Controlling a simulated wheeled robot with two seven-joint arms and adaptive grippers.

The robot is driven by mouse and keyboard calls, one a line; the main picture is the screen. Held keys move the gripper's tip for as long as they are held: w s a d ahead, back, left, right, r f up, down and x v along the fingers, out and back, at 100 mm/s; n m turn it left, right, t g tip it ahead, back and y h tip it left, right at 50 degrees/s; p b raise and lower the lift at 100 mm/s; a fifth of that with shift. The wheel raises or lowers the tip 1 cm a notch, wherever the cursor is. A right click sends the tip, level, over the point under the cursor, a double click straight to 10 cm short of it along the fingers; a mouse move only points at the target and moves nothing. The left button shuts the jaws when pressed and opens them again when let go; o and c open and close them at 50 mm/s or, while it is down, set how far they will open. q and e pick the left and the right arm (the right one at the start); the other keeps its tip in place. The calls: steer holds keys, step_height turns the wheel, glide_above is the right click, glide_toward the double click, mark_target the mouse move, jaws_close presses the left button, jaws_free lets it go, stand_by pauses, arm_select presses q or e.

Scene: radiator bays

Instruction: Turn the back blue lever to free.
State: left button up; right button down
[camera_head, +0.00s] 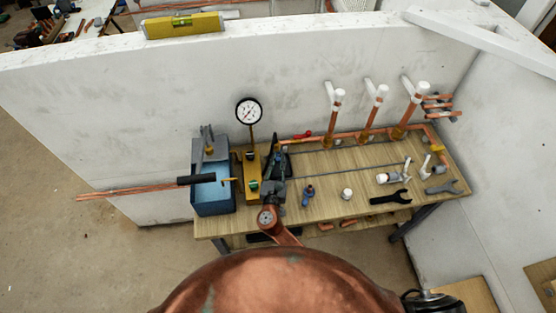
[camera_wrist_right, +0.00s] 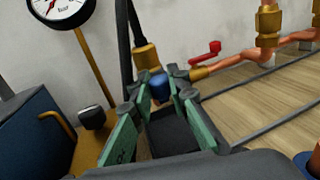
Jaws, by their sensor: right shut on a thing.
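My right gripper (camera_head: 276,152) reaches over the left part of the bench to the pipework behind it. In the right wrist view its green-padded fingers (camera_wrist_right: 160,92) are closed around a small blue piece, the back blue lever (camera_wrist_right: 158,86), just in front of a brass fitting (camera_wrist_right: 146,56). The fingers hide most of the lever, so its angle cannot be told. In the head view the gripper covers it. My left gripper is not in view.
A red lever (camera_head: 303,135) sits right of the gripper on the copper pipe. A pressure gauge (camera_head: 248,112) and a blue box (camera_head: 213,196) stand left. A loose blue-handled valve (camera_head: 308,194), white fittings and a black wrench (camera_head: 390,198) lie on the wooden bench (camera_head: 345,165). A wall stands behind.

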steer(key=c, duration=1.8)
jaws_free()
steer(key=s, duration=0.4)
steer(key=s+a, duration=0.1)
steer(key=s, duration=0.3)
steer(key=s+a, duration=0.1)
steer(key=s, duration=0.2)
steer(key=shift+s+a, duration=0.15)
steer(key=shift+s, duration=0.25)
steer(key=shift+c, duration=0.5)
